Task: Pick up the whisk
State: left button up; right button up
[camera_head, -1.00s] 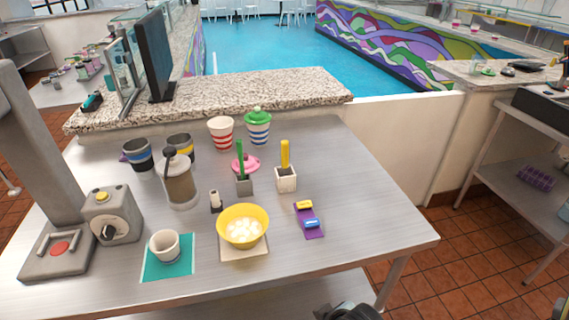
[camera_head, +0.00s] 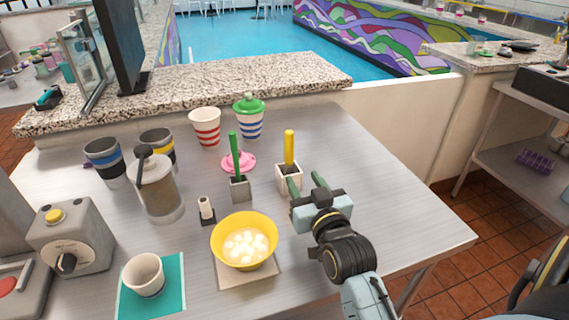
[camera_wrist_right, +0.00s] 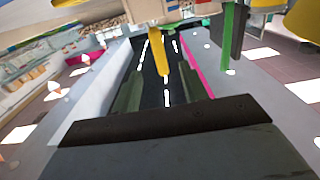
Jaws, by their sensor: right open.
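No whisk head shows. Two upright handles stand in holders on the steel table, and I cannot tell which belongs to a whisk. A yellow handle (camera_head: 289,146) stands in a white holder (camera_head: 284,184); a green handle (camera_head: 234,152) stands in a grey holder (camera_head: 240,189). My right gripper (camera_head: 307,183) is open, just right of the white holder. In the right wrist view the yellow handle (camera_wrist_right: 160,52) appears between the open fingers (camera_wrist_right: 160,90), apparently beyond them, and the green handle (camera_wrist_right: 228,40) is off to the right. My left gripper is not in view.
A yellow bowl (camera_head: 233,228) with white pieces stands front centre. A white cup (camera_head: 143,274) sits on a teal mat (camera_head: 178,300). A jar (camera_head: 160,190), a pink lid (camera_head: 239,162) and striped cups (camera_head: 205,127) stand behind. The table's right side (camera_head: 420,225) is clear.

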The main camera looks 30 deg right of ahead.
aim_at(291, 157)
jog(key=x, duration=0.5)
jog(key=shift+w+d, duration=0.1)
jog(key=shift+w, duration=0.3)
jog(key=shift+x, duration=0.75)
jog(key=x, duration=0.3)
jog(key=shift+w+d+f+b, duration=0.3)
jog(key=shift+b, duration=0.1)
jog(key=shift+w+d, duration=0.1)
jog(key=shift+w, duration=0.35)
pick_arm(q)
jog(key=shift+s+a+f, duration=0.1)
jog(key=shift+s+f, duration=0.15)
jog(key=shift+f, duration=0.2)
pick_arm(e)
jog(key=shift+c, duration=0.9)
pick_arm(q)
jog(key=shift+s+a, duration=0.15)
pick_arm(e)
grip_shut()
